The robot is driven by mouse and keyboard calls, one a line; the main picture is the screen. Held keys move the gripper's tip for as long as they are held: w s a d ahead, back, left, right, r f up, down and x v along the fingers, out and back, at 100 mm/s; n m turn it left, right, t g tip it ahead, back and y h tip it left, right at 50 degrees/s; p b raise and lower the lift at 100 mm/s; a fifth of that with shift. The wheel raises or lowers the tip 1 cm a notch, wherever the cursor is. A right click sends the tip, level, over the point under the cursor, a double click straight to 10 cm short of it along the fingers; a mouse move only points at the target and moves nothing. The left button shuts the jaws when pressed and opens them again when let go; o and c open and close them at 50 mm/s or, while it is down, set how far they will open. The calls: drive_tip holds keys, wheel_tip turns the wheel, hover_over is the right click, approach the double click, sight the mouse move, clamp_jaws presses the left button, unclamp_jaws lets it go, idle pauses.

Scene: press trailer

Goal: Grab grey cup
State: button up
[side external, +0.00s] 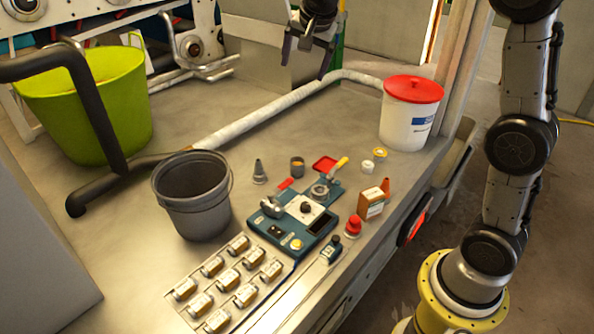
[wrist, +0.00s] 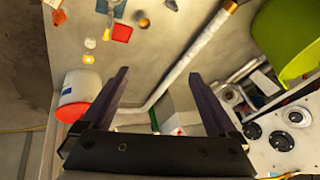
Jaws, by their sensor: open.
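A small grey cup (side external: 297,166) with something yellow-brown inside stands upright on the metal table in the side external view. It stands between a grey cone and a red square tray. In the wrist view it appears small near the top (wrist: 144,22). My gripper (side external: 306,60) is open and empty, high above the back of the table and well apart from the cup. Both fingers show in the wrist view (wrist: 157,76) with nothing between them.
A grey cone (side external: 259,173), a red tray (side external: 325,164) and a blue press (side external: 293,223) crowd the cup. A dark grey bucket (side external: 192,200), red-lidded white bucket (side external: 408,125) and green tub (side external: 95,110) stand around. A pale pipe (side external: 265,114) runs behind.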

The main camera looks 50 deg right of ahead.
drive_tip(key=w+d+f+m+g, duration=0.15)
drive_tip(key=w+d+f, duration=0.25)
drive_tip(key=w+f, duration=0.45)
drive_tip(key=g, duration=0.3)
approach(297, 162)
wheel_tip(297, 162, down, 2)
drive_tip(key=s, duration=0.1)
drive_tip(key=shift+m, duration=0.25)
drive_tip(key=shift+a+x, duration=0.15)
drive_tip(key=shift+x, duration=1.4)
drive_tip(key=shift+a+x, duration=0.15)
drive_tip(key=shift+x, duration=1.45)
drive_tip(key=shift+f, duration=0.1)
drive_tip(key=shift+c, duration=0.2)
clamp_jaws()
